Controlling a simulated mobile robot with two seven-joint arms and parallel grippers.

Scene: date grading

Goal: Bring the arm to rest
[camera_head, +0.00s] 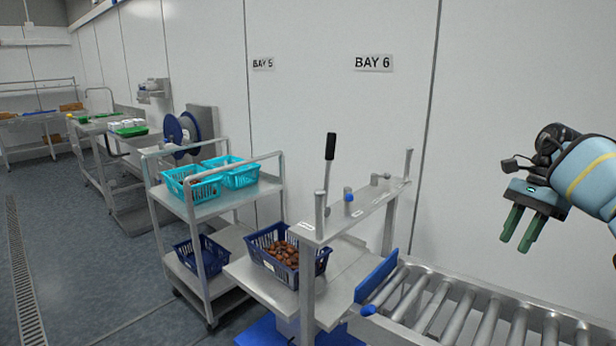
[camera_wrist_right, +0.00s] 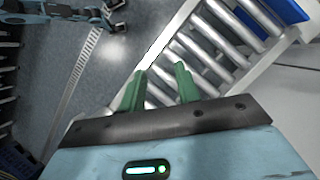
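My right arm comes in from the right in the head view. Its gripper (camera_head: 522,228) has green fingers pointing down, held in the air above the roller conveyor and in front of the white wall. In the right wrist view the two fingers of this gripper (camera_wrist_right: 158,90) stand apart with nothing between them. The roller conveyor (camera_wrist_right: 215,55) and the grey floor lie beyond them. My left gripper is not in the head view.
A roller conveyor (camera_head: 470,300) runs along the lower right. A metal frame with a black-handled lever (camera_head: 330,147) stands at its left end. A dark blue crate (camera_head: 322,262) of dates sits there. A cart (camera_head: 222,203) holds turquoise crates (camera_head: 190,184). Floor at left is clear.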

